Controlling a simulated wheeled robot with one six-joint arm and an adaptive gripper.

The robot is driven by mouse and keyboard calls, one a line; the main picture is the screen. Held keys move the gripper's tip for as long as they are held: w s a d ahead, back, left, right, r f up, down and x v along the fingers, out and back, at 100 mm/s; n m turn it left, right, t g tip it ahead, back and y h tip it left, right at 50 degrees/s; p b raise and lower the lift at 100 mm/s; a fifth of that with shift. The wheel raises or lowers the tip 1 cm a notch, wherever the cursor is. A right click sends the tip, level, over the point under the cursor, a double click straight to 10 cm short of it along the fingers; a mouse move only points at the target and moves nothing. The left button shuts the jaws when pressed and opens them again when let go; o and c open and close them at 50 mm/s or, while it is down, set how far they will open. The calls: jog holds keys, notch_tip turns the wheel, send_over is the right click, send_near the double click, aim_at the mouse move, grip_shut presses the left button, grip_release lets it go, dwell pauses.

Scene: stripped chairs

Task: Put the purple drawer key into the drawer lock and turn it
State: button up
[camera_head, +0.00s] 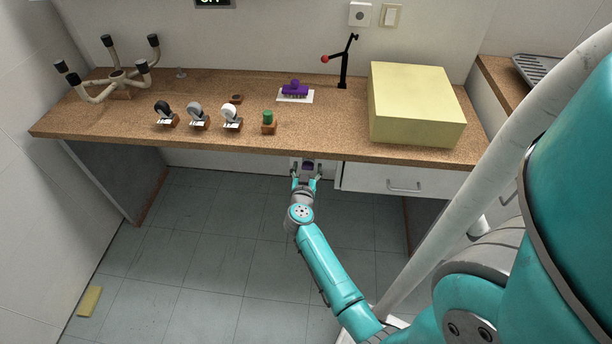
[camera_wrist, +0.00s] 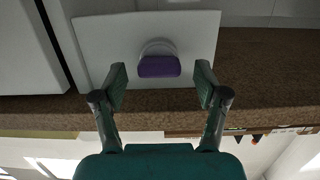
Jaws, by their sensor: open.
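The purple drawer key (camera_wrist: 159,67) shows its flat purple head at a pale round lock (camera_wrist: 157,48) on a white panel (camera_wrist: 100,42) in the wrist view. How deep the key sits in the lock is hidden by its head. In the head view the key (camera_head: 308,163) is a small purple patch just under the worktop's front edge. My gripper (camera_wrist: 161,82) is open, with one finger on each side of the key and a gap to it on both sides. It also shows in the head view (camera_head: 306,177), below the worktop edge.
The worktop (camera_head: 340,135) overhangs close to my gripper. A white drawer (camera_head: 370,178) with a handle is to the right. On top stand a yellow box (camera_head: 415,100), a purple object (camera_head: 295,88) on a white plate, and a green-topped piece (camera_head: 268,122). The floor below is mostly clear.

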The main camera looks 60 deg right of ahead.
jog(key=shift+w+d, duration=0.1)
jog(key=shift+d, duration=0.25)
jog(key=shift+c, duration=0.3)
grip_shut()
jog(key=m, duration=0.2)
jog(key=m+t, duration=0.1)
jog(key=m, duration=0.2)
jog(key=shift+t, duration=0.3)
jog(key=shift+m, duration=0.3)
jog(key=shift+f+m, duration=0.1)
jog(key=shift+m, duration=0.3)
jog(key=m, duration=0.1)
jog(key=m+t, duration=0.1)
jog(key=m, duration=0.1)
jog(key=shift+s+m, duration=0.2)
jog(key=shift+m, duration=0.4)
